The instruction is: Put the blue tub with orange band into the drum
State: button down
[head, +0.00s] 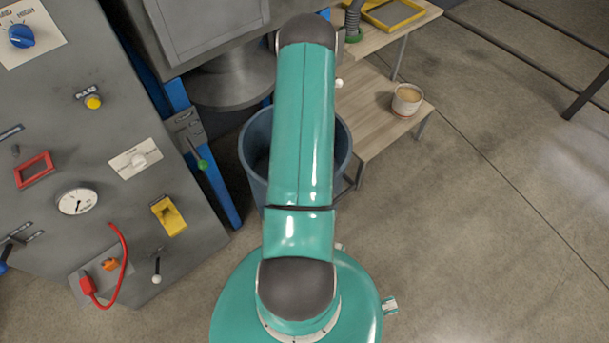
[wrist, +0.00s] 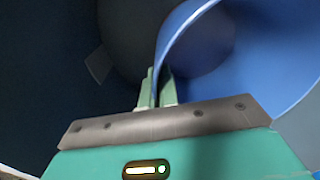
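The drum (head: 255,150) is a dark blue, open-topped round container on the floor, partly hidden behind my teal arm in the head view. My gripper (wrist: 158,88) is hidden behind the arm there. In the wrist view its two green fingers are close together, one on each side of the rim of a bright blue curved wall. This looks like the blue tub (wrist: 265,45), held by its rim. Its orange band is not visible. A dark blue surface (wrist: 45,70), apparently the drum's inside, surrounds the fingers, but the tub's depth in it is hard to tell.
A grey control panel (head: 110,200) with knobs, a gauge and a red cable stands at the left. A grey metal hopper (head: 235,80) is behind the drum. A low wooden bench (head: 375,120) at the right carries a small cup (head: 407,100). Floor at right is clear.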

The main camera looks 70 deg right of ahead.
jog(key=shift+f, duration=3.05)
jog(key=shift+f, duration=0.1)
jog(key=c, duration=1.7)
grip_release()
jog(key=r, duration=1.2)
jog(key=shift+s+a+r, duration=0.1)
jog(key=shift+s+a, duration=0.05)
jog(key=shift+s, duration=0.15)
